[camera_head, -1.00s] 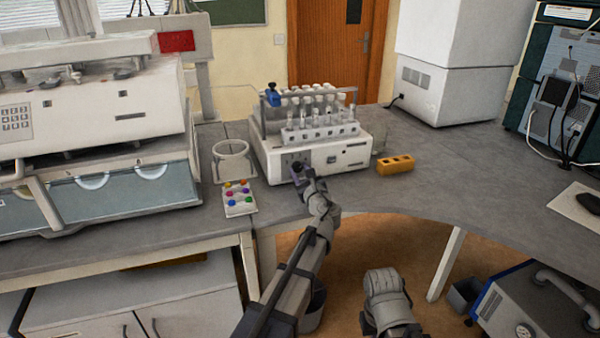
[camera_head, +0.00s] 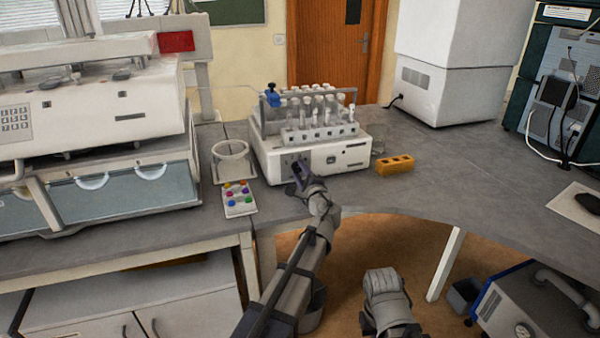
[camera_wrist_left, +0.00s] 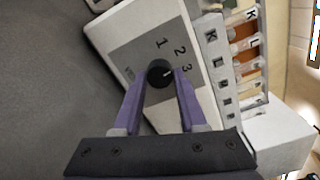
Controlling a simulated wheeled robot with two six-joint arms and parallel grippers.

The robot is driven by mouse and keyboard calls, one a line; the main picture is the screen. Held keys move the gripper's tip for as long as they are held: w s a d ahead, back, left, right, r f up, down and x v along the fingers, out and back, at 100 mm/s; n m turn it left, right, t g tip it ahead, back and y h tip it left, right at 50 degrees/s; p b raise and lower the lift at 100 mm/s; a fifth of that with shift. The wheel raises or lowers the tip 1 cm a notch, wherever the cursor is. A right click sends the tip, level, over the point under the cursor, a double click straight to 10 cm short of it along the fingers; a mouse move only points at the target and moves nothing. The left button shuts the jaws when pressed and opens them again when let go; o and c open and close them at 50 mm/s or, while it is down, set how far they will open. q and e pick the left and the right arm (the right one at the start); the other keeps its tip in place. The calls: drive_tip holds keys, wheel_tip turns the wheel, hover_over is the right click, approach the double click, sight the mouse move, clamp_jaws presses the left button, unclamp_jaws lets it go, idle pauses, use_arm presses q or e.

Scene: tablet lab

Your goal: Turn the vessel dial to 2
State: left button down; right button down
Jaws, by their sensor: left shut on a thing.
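The vessel dial (camera_wrist_left: 160,73) is a round black knob on the grey panel (camera_wrist_left: 135,58) of a white device (camera_head: 325,158). The numbers 1, 2 and 3 curve around its upper right. A small pale mark on the knob points right and slightly up, toward the side with 2 and 3; I cannot tell exactly which. My left gripper (camera_head: 298,171) is at the device's front panel. In the left wrist view its purple fingers (camera_wrist_left: 160,80) are on both sides of the dial, shut on it.
A rack of capped tubes (camera_head: 318,115) stands on the device. A white ring stand (camera_head: 232,160) and a tray of coloured pieces (camera_head: 239,198) are to its left. A yellow block (camera_head: 395,165) and a glass beaker (camera_head: 379,146) are to its right. The counter further right is mostly clear.

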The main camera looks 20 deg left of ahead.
use_arm(q)
drive_tip(key=shift+n, duration=0.9)
drive_tip(key=shift+c, duration=2.3)
unclamp_jaws()
drive_tip(key=shift+s, duration=0.1)
drive_tip(key=v, duration=0.7)
drive_tip(key=shift+s+d, duration=0.25)
